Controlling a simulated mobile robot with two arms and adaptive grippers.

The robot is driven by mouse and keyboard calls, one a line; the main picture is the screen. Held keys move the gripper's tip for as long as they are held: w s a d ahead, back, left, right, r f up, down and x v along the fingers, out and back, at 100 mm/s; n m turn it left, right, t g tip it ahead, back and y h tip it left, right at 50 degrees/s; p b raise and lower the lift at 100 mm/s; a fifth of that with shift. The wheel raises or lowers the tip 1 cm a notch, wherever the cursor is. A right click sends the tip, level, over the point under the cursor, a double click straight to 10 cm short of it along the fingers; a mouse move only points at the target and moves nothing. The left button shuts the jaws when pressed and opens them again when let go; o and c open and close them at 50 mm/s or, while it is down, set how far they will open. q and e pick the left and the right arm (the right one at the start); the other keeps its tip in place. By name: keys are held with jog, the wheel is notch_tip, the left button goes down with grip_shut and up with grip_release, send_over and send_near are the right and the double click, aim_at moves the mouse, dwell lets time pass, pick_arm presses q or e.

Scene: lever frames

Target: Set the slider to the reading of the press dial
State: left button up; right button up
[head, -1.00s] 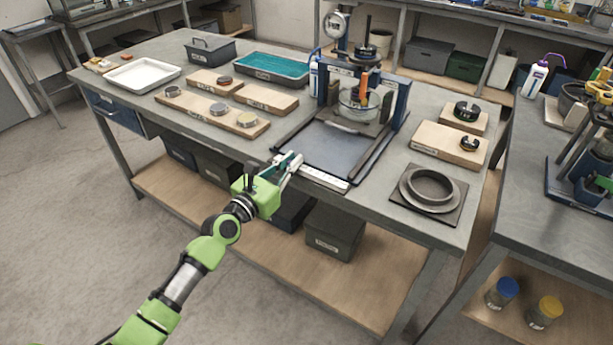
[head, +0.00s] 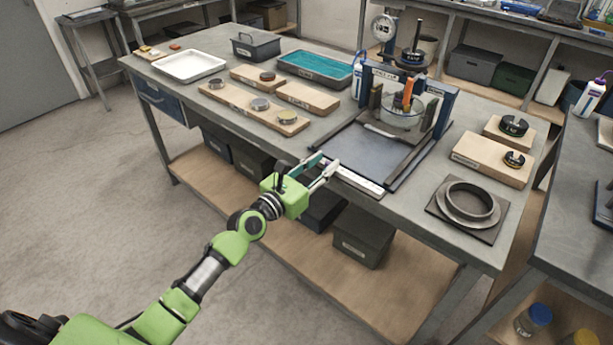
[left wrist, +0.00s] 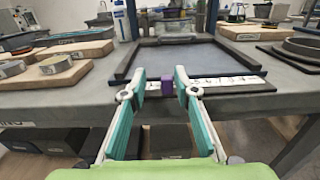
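The slider is a small purple block (left wrist: 167,84) on a white numbered scale (left wrist: 225,83) along the front edge of the press base. The scale also shows in the head view (head: 360,181). My left gripper (left wrist: 160,78) is open, with its teal-lined fingers on either side of the block and gaps visible. In the head view my left gripper (head: 324,166) is at the scale's left end and hides the block. The round white press dial (head: 383,27) stands atop the press (head: 448,105); its reading is too small to make out. My right gripper is not in view.
A dark flat plate (head: 355,152) lies behind the scale. Wooden boards with discs (head: 245,108) lie to the left. A grey ring on a square plate (head: 470,203) sits at right. Dark boxes (head: 362,238) stand on the shelf below. Floor in front is clear.

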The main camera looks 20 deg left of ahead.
pick_arm(q)
jog(key=v, duration=1)
jog(key=shift+s, duration=0.35)
jog(key=shift+a, duration=0.15)
